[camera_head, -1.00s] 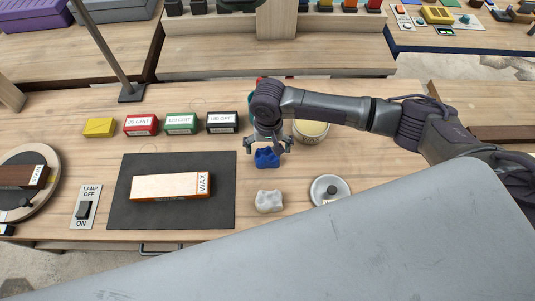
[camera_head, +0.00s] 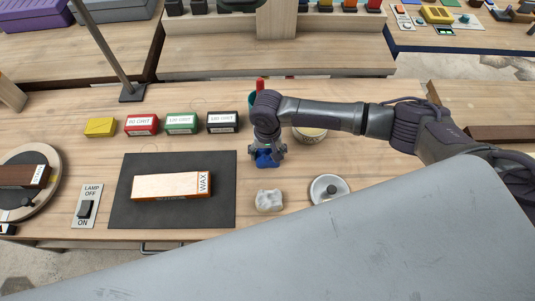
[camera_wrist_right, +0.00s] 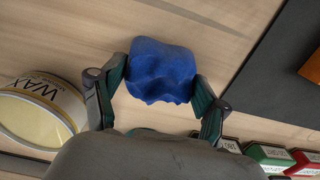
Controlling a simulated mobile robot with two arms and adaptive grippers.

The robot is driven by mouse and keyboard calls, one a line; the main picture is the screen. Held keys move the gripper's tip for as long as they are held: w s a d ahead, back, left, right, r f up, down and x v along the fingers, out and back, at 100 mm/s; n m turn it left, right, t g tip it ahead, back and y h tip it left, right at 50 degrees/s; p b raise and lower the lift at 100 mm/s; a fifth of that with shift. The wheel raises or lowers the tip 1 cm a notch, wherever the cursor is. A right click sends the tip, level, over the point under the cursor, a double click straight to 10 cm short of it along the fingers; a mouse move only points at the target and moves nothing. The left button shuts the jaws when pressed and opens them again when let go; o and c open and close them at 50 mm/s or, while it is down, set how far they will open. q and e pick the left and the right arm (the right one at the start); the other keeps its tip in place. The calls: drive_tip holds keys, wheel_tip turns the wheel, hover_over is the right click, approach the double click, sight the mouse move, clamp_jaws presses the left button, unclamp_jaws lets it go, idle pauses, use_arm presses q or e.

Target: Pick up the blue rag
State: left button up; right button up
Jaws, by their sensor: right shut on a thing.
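The blue rag (camera_head: 266,161) is a small crumpled cloth on the wooden bench, to the right of the dark mat. My right gripper (camera_head: 267,155) is over it, pointing down, with its fingers shut on the rag. In the right wrist view the blue rag (camera_wrist_right: 161,71) sits between the two fingers of my right gripper (camera_wrist_right: 160,92), one at each side. Whether the rag is clear of the bench cannot be told. My left gripper is not in view.
A wax tin (camera_head: 309,134) stands close behind the gripper. A whitish rag (camera_head: 269,201) and a round lidded tin (camera_head: 328,189) lie in front. The dark mat (camera_head: 222,217) bears a bar labelled WAX (camera_head: 172,186). Several grit blocks (camera_head: 182,124) stand at the back left.

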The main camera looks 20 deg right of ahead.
drive_tip(key=shift+r, duration=0.5)
drive_tip(key=r, duration=0.2)
drive_tip(key=s+d+r+b, duration=0.1)
drive_tip(key=shift+r, duration=0.3)
drive_tip(key=s+d+r+b, duration=0.1)
drive_tip(key=s+d+r, duration=0.5)
drive_tip(key=s, duration=0.2)
drive_tip(key=shift+d+r, duration=0.2)
drive_tip(key=shift+d, duration=0.05)
drive_tip(key=o, duration=0.4)
drive_tip(key=c, duration=0.3)
drive_tip(key=shift+w+a, duration=0.1)
